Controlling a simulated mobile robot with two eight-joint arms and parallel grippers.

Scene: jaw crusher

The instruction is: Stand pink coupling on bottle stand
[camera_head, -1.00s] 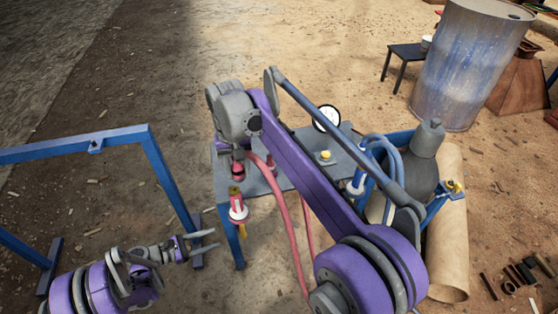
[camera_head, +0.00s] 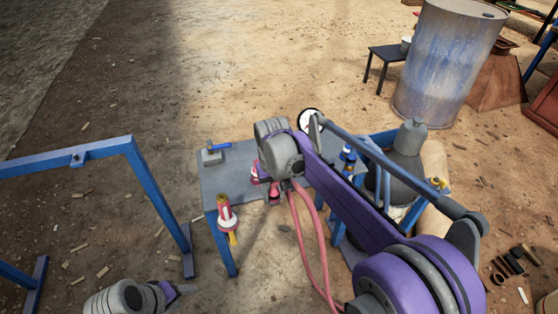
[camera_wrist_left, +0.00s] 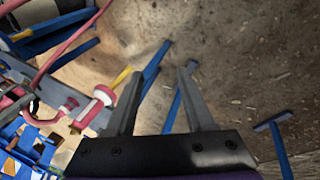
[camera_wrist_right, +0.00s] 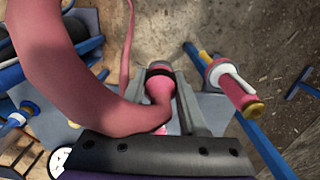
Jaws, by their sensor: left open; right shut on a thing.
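The pink coupling (camera_head: 274,195) is on the end of a pink hose. In the right wrist view the coupling (camera_wrist_right: 160,86), with a dark ring at its tip, sits between the fingers of my right gripper (camera_wrist_right: 172,98), which is shut on it. In the head view my right gripper (camera_head: 273,188) is over the grey table, partly hidden by its wrist. The bottle stand (camera_head: 377,141) is a blue frame around the grey bottle (camera_head: 408,155) at right, partly hidden by my right arm. My left gripper (camera_head: 183,291) is open and empty at the bottom; its fingers show in the left wrist view (camera_wrist_left: 155,95).
A pink-and-white fitting with yellow parts (camera_head: 227,214) is at the grey table's (camera_head: 213,180) front left corner. A blue frame (camera_head: 100,150) stands at left. A drum (camera_head: 445,65) stands behind at right.

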